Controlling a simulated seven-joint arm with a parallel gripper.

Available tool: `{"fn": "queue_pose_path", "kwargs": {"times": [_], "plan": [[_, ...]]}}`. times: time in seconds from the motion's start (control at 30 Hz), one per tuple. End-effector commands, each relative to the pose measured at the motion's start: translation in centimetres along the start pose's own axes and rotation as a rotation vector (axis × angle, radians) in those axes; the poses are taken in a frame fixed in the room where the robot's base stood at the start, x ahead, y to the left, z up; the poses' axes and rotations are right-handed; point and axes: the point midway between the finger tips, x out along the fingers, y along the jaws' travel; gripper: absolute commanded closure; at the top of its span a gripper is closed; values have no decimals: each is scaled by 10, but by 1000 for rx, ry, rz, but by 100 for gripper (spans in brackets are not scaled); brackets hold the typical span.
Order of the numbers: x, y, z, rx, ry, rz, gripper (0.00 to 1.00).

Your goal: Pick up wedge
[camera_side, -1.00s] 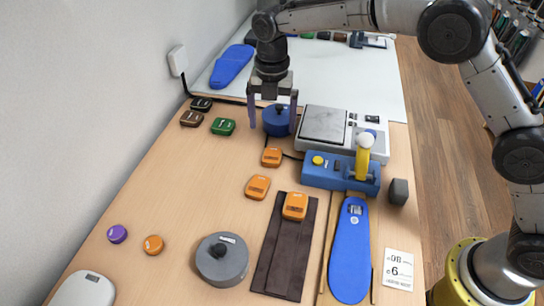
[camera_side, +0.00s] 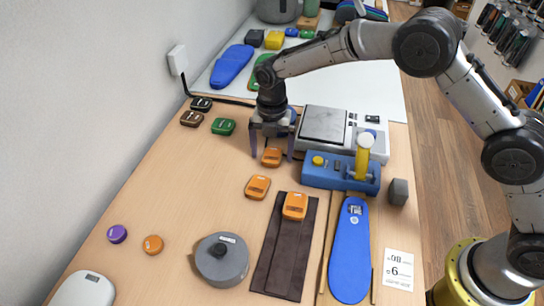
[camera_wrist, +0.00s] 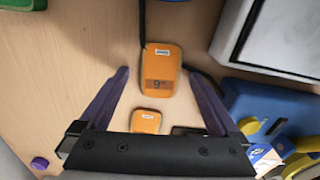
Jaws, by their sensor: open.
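An orange wedge (camera_side: 271,157) lies on the table below the scale, between the fingers of my gripper (camera_side: 272,152). In the wrist view this wedge (camera_wrist: 160,68) carries a white label and a dark "9°" window, and sits between the open fingertips (camera_wrist: 158,78). The gripper points down; contact with the wedge cannot be told. A second orange wedge (camera_side: 257,187) lies nearer and also shows in the wrist view (camera_wrist: 146,120). A third orange wedge (camera_side: 295,206) lies on a dark strip. A green wedge (camera_side: 223,126), a brown one (camera_side: 192,118) and a black one (camera_side: 201,103) lie left.
A scale (camera_side: 375,133) and a blue clamp-like fixture (camera_side: 325,172) with a yellow lever stand close right of the gripper. The left table is mostly clear.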

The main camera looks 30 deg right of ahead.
Motion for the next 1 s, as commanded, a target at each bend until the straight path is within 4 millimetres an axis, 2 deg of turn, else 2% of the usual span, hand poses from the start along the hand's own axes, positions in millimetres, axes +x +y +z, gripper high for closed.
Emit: {"fn": "queue_pose_path", "kwargs": {"times": [0.07, 0.5, 0.57, 0.83, 1.0], "plan": [[0, 0, 0, 0, 0, 0, 3], [-1, 0, 0, 0, 0, 0, 82], [-1, 0, 0, 0, 0, 0, 90], [-2, 0, 0, 0, 0, 0, 91], [-13, 1, 0, 0, -1, 2, 91]]}}
